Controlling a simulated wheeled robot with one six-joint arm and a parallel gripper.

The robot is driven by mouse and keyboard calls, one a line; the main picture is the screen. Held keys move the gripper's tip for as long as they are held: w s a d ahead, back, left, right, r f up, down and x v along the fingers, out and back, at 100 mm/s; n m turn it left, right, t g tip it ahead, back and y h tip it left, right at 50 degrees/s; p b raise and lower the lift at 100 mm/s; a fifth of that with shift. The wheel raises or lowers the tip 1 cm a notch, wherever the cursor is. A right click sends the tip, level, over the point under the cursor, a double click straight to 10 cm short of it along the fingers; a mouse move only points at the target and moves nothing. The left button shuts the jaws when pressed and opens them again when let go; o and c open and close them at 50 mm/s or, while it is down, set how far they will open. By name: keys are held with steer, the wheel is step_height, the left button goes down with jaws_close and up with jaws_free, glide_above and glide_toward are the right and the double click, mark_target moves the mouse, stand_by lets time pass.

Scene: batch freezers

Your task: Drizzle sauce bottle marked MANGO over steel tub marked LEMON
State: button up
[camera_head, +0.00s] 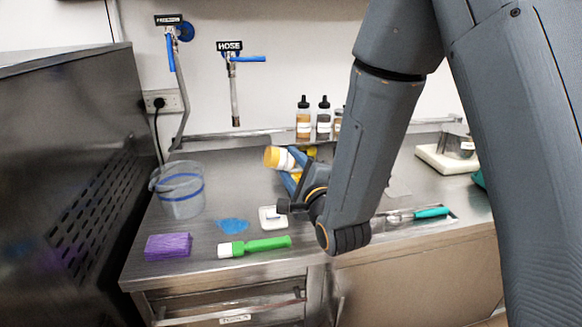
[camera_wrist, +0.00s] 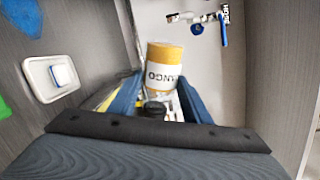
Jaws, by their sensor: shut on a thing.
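The yellow sauce bottle (camera_head: 273,157) is held by my gripper (camera_head: 293,175) above the counter, tipped on its side. Its white label shows the letters ANGO in the wrist view, on the bottle (camera_wrist: 164,54). The blue fingers of my gripper (camera_wrist: 160,97) are shut on it from both sides. A steel tub (camera_head: 457,146) with a white label stands at the right on a pale board, partly cut by my arm. Its label is too small to read. The bottle is well to the left of this tub.
Dark-capped bottles (camera_head: 304,120) stand at the back. A bucket (camera_head: 181,190), purple sponge (camera_head: 168,246), blue cloth (camera_head: 233,226), green-handled brush (camera_head: 262,245) and small white dish (camera_head: 270,220) lie at left. A teal-handled tool (camera_head: 428,213) lies at front right.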

steer(key=shift+r+n+p, duration=0.25)
steer(key=shift+r+n, duration=0.4)
steer(key=shift+n, duration=0.5)
steer(key=shift+r+n+p, duration=0.2)
steer(key=shift+r+n, duration=0.45)
steer(key=shift+n, duration=0.5)
steer(key=shift+r+n+p, duration=0.3)
steer(key=shift+r+n, duration=0.45)
steer(key=shift+n, duration=0.35)
steer(key=shift+r+n+p, duration=0.25)
steer(key=shift+r+n, duration=0.5)
steer(key=shift+n, duration=0.35)
step_height(320, 180, up, 2)
steer(key=n, duration=0.4)
steer(key=shift+r+n+p, duration=0.25)
steer(key=shift+n+p, duration=0.05)
steer(key=shift+p, duration=0.05)
